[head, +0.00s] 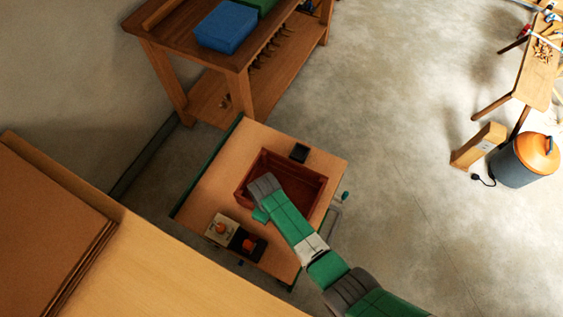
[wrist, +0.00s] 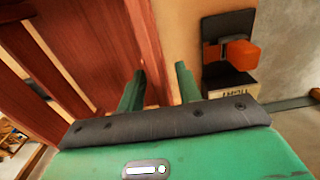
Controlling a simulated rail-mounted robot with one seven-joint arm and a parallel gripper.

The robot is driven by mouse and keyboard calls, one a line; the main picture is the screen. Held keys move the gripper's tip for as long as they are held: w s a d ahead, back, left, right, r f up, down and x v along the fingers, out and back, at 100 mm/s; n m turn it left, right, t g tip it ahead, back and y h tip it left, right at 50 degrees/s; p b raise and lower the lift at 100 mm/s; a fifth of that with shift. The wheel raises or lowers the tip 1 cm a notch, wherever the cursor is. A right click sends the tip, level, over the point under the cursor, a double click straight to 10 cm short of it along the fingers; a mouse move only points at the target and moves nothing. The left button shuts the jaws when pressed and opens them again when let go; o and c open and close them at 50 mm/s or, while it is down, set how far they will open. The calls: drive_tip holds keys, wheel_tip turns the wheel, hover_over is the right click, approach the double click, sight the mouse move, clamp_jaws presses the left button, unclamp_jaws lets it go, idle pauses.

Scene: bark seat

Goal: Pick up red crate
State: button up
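The red crate (head: 290,170) is an open reddish-brown wooden box on a small wooden-topped table (head: 207,186). My gripper (head: 260,213) is over the crate's near left side in the head view. In the wrist view the slatted crate (wrist: 85,40) fills the left half. My gripper (wrist: 162,85) is open there, with two green fingers apart. The crate's side wall runs into the space between them, with a gap to the right finger. I cannot tell whether the left finger touches the wall. My arm hides part of the crate in the head view.
A beige box with an orange part (head: 220,229) and a black item with an orange knob (head: 248,243) sit close to the gripper. A workbench (head: 240,75) stands beyond; open floor (head: 400,130) lies right.

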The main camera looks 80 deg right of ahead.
clamp_jaws()
drive_tip(key=shift+r, duration=0.1)
idle(1.2)
